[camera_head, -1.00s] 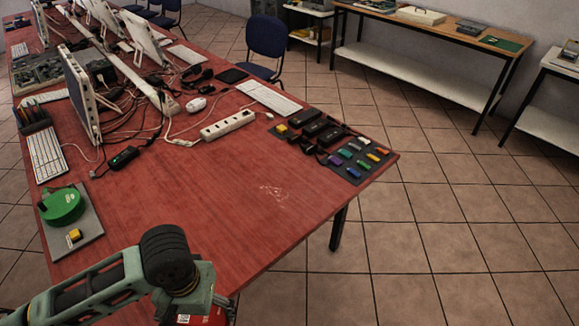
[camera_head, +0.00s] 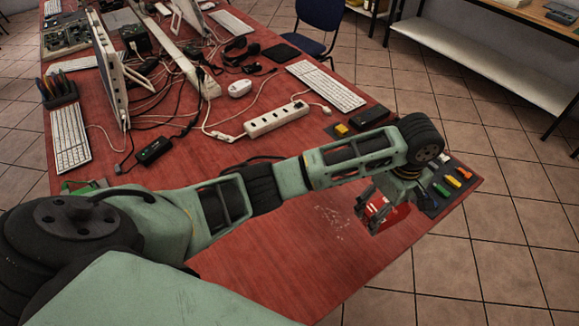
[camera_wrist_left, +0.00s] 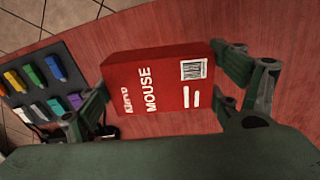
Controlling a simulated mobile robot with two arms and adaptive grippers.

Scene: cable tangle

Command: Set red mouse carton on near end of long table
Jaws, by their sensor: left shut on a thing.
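The red mouse carton (camera_wrist_left: 158,85), with white lettering and a barcode, sits between the fingers of my left gripper (camera_wrist_left: 165,95) in the wrist view. The fingers are shut on its two opposite sides. In the head view the carton (camera_head: 374,213) shows below my left gripper (camera_head: 382,197), over the near right part of the long red table (camera_head: 300,270). I cannot tell whether the carton touches the tabletop. My right gripper is not in view.
A dark mat with coloured sticks (camera_head: 452,181) lies at the table's right edge, close to the carton; it also shows in the wrist view (camera_wrist_left: 40,85). A power strip (camera_head: 275,119), keyboard (camera_head: 327,86) and cables lie farther back. The near tabletop is bare.

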